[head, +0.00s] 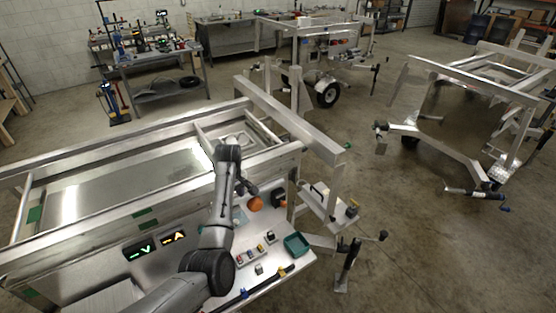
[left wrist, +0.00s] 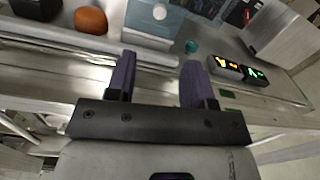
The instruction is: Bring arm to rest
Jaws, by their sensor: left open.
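My left arm (head: 215,215) comes in from the lower left and reaches over the workbench of the near aluminium trailer (head: 100,170). My left gripper (head: 248,187) is at the end of the bent wrist, close to the trailer's side rail, and is partly hidden by the arm. In the left wrist view its two purple-grey fingers (left wrist: 158,78) are spread apart with nothing between them. I cannot tell its exact height above the surface. My right gripper is not in view.
An orange object (head: 256,204) and a dark object (head: 279,198) are near the gripper. A green tray (head: 297,244) and lit displays (head: 158,245) are on the bench. A trailer post (head: 338,190) stands to the right. Open floor lies beyond, with another trailer (head: 455,120).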

